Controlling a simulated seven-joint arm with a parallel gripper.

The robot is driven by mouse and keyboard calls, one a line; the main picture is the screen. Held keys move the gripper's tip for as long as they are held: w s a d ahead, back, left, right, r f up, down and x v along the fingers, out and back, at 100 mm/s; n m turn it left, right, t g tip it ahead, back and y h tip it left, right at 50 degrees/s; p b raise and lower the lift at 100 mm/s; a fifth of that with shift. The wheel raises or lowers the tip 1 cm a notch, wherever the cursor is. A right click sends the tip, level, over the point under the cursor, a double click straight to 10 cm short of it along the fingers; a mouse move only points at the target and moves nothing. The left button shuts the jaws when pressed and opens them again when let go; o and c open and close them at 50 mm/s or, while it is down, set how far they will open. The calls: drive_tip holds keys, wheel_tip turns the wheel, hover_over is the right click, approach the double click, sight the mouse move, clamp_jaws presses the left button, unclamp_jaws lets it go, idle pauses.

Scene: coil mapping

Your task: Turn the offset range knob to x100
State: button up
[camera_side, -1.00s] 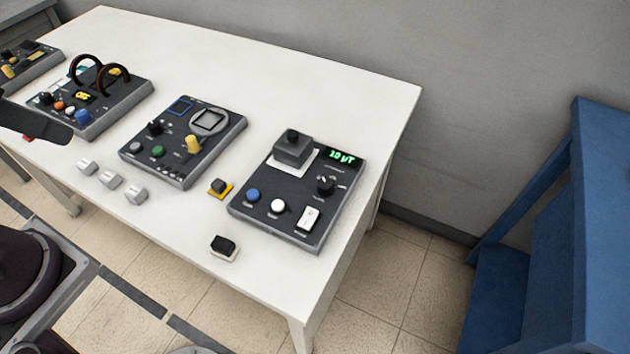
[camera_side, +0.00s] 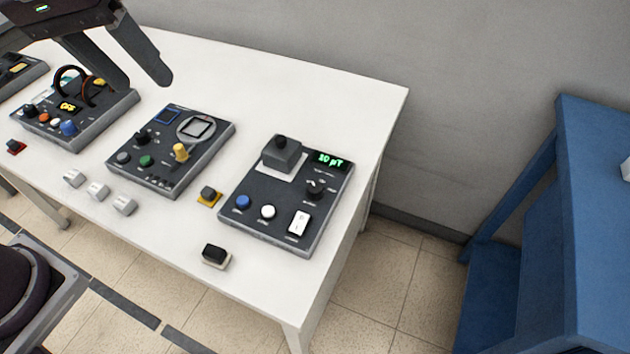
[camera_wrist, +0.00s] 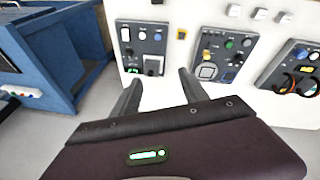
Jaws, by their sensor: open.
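The right panel (camera_side: 262,225) has a black pointer knob (camera_side: 315,188) below a green display reading what looks like 10 µT. It also carries a blue knob (camera_side: 243,202), a white knob (camera_side: 267,212) and a white rocker switch (camera_side: 298,222). The middle panel (camera_side: 195,173) has black, green and yellow knobs (camera_side: 180,152). Labels are too small to read, so I cannot tell which knob is the offset range. My gripper (camera_side: 142,83) is open and empty, above the table behind the left and middle panels. In the wrist view my gripper (camera_wrist: 160,78) points between the right and middle panels.
A left panel (camera_side: 100,118) has dark looped handles. Several small grey blocks (camera_side: 97,191), a yellow-based button (camera_side: 208,195) and a black-and-white block (camera_side: 216,255) lie along the front. A dark square block (camera_side: 281,153) stands on the right panel. A blue cabinet (camera_side: 590,200) is at right.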

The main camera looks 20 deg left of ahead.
drive_tip(key=w+d+f+n+g, duration=0.2)
drive_tip(key=w+d+f+n, duration=0.1)
drive_tip(key=w+d+f, duration=0.55)
drive_tip(key=n+g+y, duration=0.1)
drive_tip(key=n, duration=0.1)
hover_over(315, 187)
wheel_tip(315, 187, down, 14)
drive_tip(key=shift+a+f, duration=0.1)
drive_tip(key=shift+f, duration=0.15)
drive_tip(key=shift+n, duration=0.3)
wheel_tip(315, 187, down, 8)
drive_tip(key=shift+r, duration=0.1)
clamp_jaws()
